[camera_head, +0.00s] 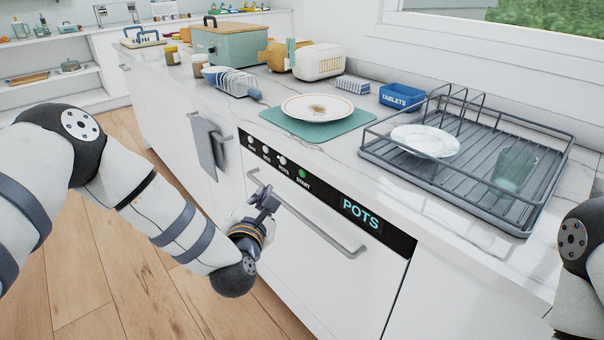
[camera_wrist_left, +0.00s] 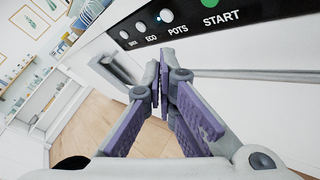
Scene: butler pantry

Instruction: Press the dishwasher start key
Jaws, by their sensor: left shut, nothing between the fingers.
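The green start key (camera_head: 302,174) sits on the black control panel (camera_head: 330,193) along the top of the white dishwasher (camera_head: 330,275). It also shows in the left wrist view (camera_wrist_left: 209,3), cut by the top edge, with START printed below it. White round keys lie left of it, with ECO and POTS labels. The panel display (camera_head: 361,214) reads POTS. My left gripper (camera_head: 268,198) is shut and empty, in front of the door, below and left of the start key, apart from it. My right arm shows at the right edge; its gripper is out of view.
The dishwasher's bar handle (camera_head: 325,230) runs across the door close to my left gripper. The counter above holds a plate (camera_head: 318,107) on a green mat, a dark dish rack (camera_head: 470,190) and a blue tablets box (camera_head: 402,96). A grey towel (camera_head: 208,146) hangs at the left.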

